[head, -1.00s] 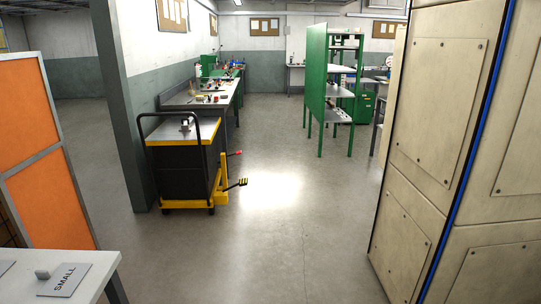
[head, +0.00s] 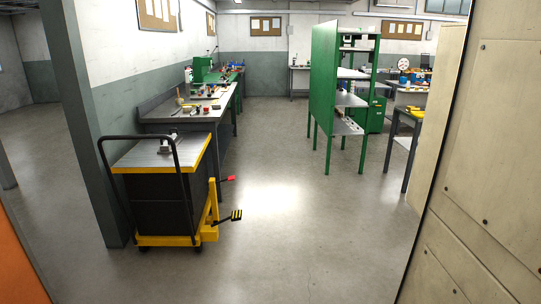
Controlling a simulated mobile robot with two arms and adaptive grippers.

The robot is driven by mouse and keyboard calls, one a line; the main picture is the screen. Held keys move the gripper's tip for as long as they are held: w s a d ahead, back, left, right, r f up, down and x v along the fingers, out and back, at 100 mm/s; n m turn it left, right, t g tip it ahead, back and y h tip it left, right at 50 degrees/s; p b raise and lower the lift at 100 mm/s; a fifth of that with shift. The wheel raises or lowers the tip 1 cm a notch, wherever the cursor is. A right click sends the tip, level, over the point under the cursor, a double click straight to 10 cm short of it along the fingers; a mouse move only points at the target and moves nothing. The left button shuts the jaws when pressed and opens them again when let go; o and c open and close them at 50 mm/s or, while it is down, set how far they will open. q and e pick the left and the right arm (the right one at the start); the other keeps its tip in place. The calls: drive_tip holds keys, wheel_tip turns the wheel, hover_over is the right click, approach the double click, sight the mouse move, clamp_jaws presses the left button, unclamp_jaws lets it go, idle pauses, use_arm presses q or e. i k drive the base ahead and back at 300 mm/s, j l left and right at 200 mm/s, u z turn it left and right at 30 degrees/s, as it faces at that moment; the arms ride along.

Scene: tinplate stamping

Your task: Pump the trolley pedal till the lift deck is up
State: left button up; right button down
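The trolley (head: 165,208) stands on the floor at the left of the head view, with a yellow base, dark sides and a black push handle (head: 104,185). Its lift deck (head: 158,154) is a grey plate with yellow edges, level with the top of the dark sides. A grey metal part (head: 168,143) lies on the deck. The pedal (head: 236,215), striped black and yellow, sticks out to the right near the floor. A red-tipped lever (head: 230,178) sits above it. Neither of my grippers is in view.
A workbench (head: 180,114) with tools runs behind the trolley along the left wall. A grey post (head: 85,130) stands left of it. A green shelf rack (head: 325,80) is at the back right, and a large beige cabinet (head: 490,170) fills the right. The middle floor is clear.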

sight(236, 215)
drive_tip(key=i+u, duration=0.25)
drive_tip(key=i, duration=0.3)
drive_tip(key=i+u, duration=0.2)
drive_tip(key=i, duration=0.3)
drive_tip(key=i+l+u, duration=0.25)
drive_tip(key=i, duration=0.25)
drive_tip(key=i+j, duration=0.2)
drive_tip(key=i, duration=0.25)
drive_tip(key=i+j, duration=0.25)
drive_tip(key=i, duration=0.2)
drive_tip(key=i+j, duration=0.2)
drive_tip(key=i, duration=0.25)
drive_tip(key=i+j, duration=0.2)
drive_tip(key=i, duration=0.25)
drive_tip(key=i+j+z, duration=0.1)
drive_tip(key=i+j, duration=0.15)
